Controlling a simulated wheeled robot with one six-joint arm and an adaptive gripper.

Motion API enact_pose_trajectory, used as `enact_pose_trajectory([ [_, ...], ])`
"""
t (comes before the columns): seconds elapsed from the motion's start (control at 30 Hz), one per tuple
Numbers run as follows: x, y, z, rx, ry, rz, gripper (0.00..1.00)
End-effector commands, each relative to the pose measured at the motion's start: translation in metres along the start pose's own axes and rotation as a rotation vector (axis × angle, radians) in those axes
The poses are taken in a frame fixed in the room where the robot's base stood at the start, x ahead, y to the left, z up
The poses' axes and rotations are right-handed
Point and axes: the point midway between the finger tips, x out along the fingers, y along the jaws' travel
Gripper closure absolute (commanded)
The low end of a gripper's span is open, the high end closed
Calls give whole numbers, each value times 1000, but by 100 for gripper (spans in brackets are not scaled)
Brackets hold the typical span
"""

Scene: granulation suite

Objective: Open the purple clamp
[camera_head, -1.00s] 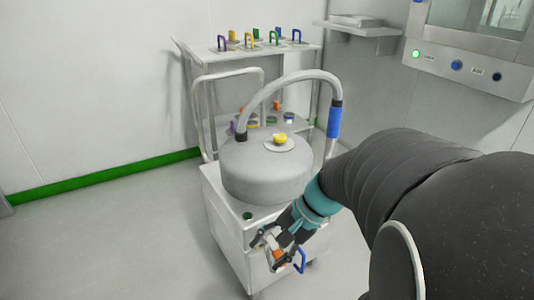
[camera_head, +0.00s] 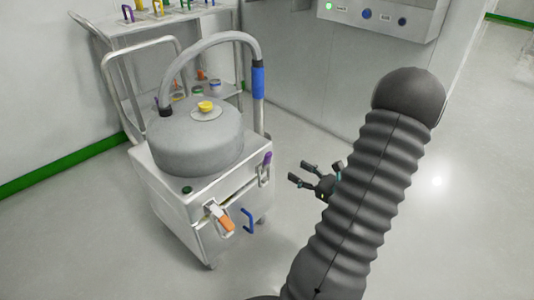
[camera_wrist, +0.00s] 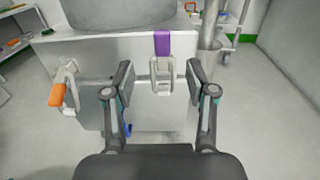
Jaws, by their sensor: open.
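The purple clamp (camera_head: 266,166) is on the right-hand face of the white wheeled cart (camera_head: 178,212), near its top edge. In the wrist view its purple handle (camera_wrist: 162,43) points up, above a metal latch (camera_wrist: 161,75) on the cart's side. My gripper (camera_head: 297,172) is open and empty, to the right of the clamp and apart from it in the head view. In the wrist view, my gripper (camera_wrist: 158,85) has its two fingers spread either side of the latch's line, with the handle beyond the fingertips. Whether the latch is hooked is too small to tell.
An orange-handled clamp (camera_head: 226,222) and a blue handle (camera_head: 248,220) are on the cart's nearer side. A grey drum (camera_head: 195,140) with a hose stands on top. A shelf trolley (camera_head: 178,25) is behind.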

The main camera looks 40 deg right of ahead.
Motion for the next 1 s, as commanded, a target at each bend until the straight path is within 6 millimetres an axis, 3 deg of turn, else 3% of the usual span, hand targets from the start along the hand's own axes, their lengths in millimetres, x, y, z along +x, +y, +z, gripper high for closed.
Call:
enact_pose_trajectory([
  [0.17,10,-3,-1,7,-4,-10,44],
  [0.7,105,-2,-1,4,-2,-6,44],
  [1.0,133,-3,-1,5,-2,-8,44],
])
